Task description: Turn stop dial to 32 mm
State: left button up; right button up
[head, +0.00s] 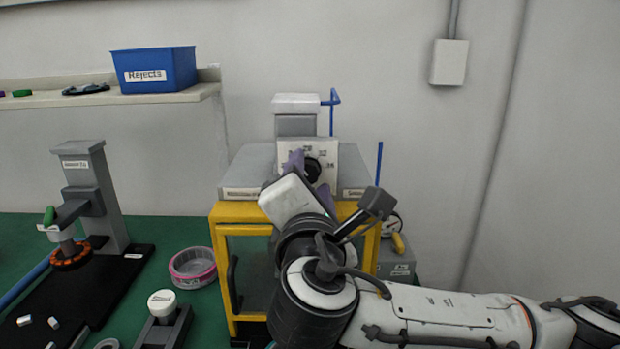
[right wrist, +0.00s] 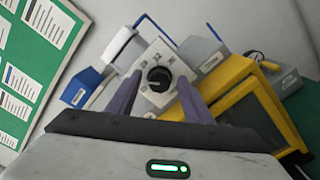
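The stop dial is a black round knob (head: 313,169) on a white square plate (head: 322,149) with small number marks, on the front of a grey machine. The knob (right wrist: 158,77) shows clearly in the right wrist view; which mark it points to is too small to read surely. My right gripper (head: 311,176) is in front of the plate. In the right wrist view its two purple fingers (right wrist: 160,84) are apart, one on each side of the knob, with gaps showing between fingers and knob. I cannot tell how far their tips are from the plate. My left gripper is out of view.
The machine is above a yellow-framed cabinet (head: 224,272). A blue Rejects bin (head: 154,70) is on a shelf at the left. A grey press (head: 97,190) and a pink-rimmed round dish (head: 193,268) are on the green bench. A gauge (head: 391,227) is right of the cabinet.

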jog(key=c, duration=0.9)
